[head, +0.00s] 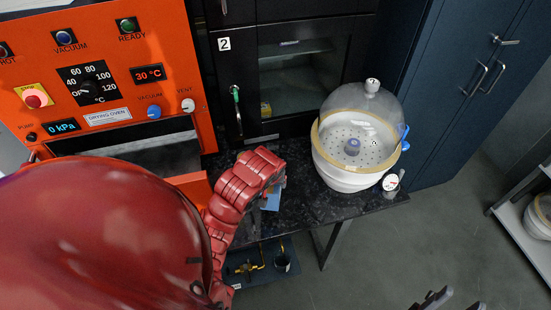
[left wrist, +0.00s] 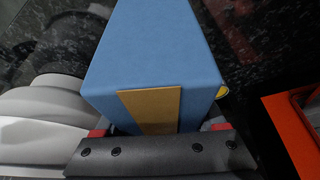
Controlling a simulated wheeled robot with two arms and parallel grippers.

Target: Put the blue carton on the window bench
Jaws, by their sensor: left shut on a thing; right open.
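The blue carton (head: 271,199) shows as a small blue patch beside my left gripper (head: 272,178), over the dark speckled bench (head: 312,212). Most of it is hidden behind the gripper. In the left wrist view the carton (left wrist: 160,45), with a tan strip on one face, sits between the red fingertips of my left gripper (left wrist: 158,130), which is shut on it. I cannot tell whether its underside touches the bench. My right gripper (head: 447,302) is open and empty at the bottom edge. I cannot tell which surface is the window bench.
A glass-domed white desiccator (head: 340,178) with a gauge stands on the bench, right of the carton. An orange drying oven (head: 95,130) is at left. A dark glass-fronted cabinet (head: 290,75) stands behind. A low dark tray (head: 255,280) lies below. Bare floor spreads at right.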

